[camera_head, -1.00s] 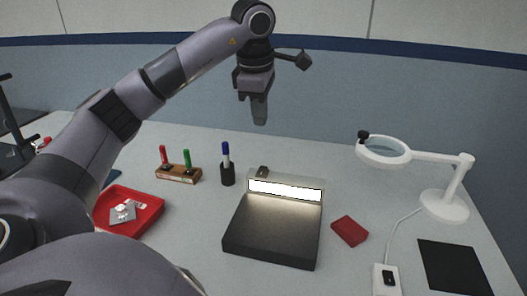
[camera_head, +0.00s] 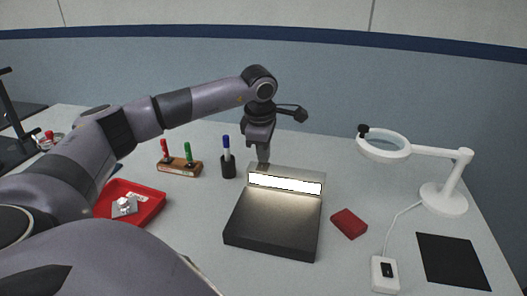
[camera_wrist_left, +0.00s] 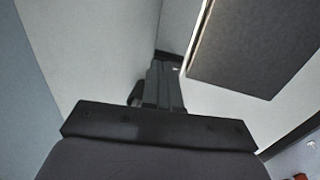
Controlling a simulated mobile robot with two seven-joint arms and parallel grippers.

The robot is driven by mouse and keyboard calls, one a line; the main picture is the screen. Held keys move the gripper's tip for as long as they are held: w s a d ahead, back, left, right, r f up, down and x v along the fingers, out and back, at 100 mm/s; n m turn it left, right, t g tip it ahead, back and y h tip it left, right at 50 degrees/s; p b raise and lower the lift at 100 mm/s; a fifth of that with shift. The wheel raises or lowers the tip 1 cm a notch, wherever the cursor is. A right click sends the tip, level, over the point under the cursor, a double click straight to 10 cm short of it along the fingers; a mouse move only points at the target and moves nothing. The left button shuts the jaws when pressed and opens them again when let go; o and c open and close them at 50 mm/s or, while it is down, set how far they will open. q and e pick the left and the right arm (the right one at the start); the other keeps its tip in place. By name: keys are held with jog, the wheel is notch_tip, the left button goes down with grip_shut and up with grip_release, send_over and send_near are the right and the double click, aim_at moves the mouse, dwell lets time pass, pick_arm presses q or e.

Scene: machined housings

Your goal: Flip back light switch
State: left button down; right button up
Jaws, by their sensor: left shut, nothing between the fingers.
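The light box (camera_head: 272,228) stands on the table with a dark sloped top and a lit white strip (camera_head: 285,184) along its raised back. My left gripper (camera_head: 263,163) is shut and empty, pointing down at the back left corner of that raised part. Its tips cover the spot where the small dark switch sits, so the switch is hidden and I cannot tell whether they touch it. In the left wrist view the shut fingers (camera_wrist_left: 163,72) point toward the table beside the box's dark top (camera_wrist_left: 262,45). My right gripper is not in view.
A marker in a black cup (camera_head: 228,166) and a wooden marker block (camera_head: 180,167) stand left of the box. A red tray (camera_head: 150,208) lies further left. A red block (camera_head: 349,223), a white magnifier lamp (camera_head: 443,198) and a black mat (camera_head: 453,262) are on the right.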

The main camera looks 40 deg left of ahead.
pick_arm(q)
jog(key=shift+f, duration=0.25)
